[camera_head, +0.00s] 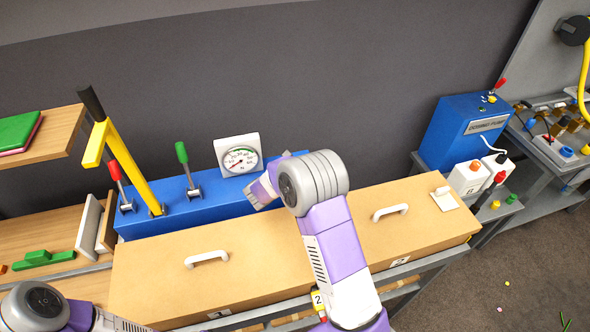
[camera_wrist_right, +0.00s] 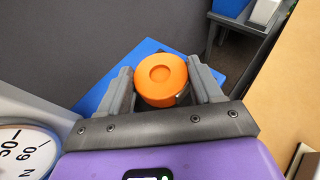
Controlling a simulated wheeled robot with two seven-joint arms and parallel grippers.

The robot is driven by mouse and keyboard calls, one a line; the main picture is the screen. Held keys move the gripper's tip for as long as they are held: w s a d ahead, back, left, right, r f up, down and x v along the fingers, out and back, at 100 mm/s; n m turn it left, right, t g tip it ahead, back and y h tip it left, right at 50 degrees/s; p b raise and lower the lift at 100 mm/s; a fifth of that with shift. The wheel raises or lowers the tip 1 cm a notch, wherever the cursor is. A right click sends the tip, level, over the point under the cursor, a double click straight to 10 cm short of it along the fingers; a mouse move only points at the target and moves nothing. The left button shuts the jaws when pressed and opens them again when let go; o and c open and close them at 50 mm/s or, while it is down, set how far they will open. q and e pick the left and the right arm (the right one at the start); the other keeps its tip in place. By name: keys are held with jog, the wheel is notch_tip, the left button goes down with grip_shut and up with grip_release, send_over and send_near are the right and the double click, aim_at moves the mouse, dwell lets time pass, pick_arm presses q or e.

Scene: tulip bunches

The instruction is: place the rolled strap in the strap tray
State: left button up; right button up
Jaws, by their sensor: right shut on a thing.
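An orange round roll (camera_wrist_right: 160,78), which looks like the rolled strap, sits between the fingers of my right gripper (camera_wrist_right: 165,92) in the right wrist view. The gripper is shut on it, with a grey finger on either side. The roll is above or in front of a blue surface (camera_wrist_right: 110,85); I cannot tell whether it touches it. In the head view my right arm reaches to the blue bench box (camera_head: 215,205), and its wrist hides the roll. Only part of my left arm shows at the lower left; its gripper is out of view. I cannot make out a strap tray.
A white dial gauge (camera_head: 240,157), a green-knobbed lever (camera_head: 187,165), a red-knobbed lever (camera_head: 120,185) and a tall yellow lever (camera_head: 130,160) stand by the blue box. Two tan drawer boxes with white handles (camera_head: 206,259) lie in front. A blue cabinet (camera_head: 465,130) stands right.

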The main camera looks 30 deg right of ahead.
jog(key=shift+w+f, duration=0.1)
jog(key=shift+f, duration=0.6)
jog(key=shift+f, duration=0.1)
jog(key=o, duration=0.7)
jog(key=shift+o, duration=0.2)
jog(key=v, duration=1.2)
jog(key=shift+b, duration=0.3)
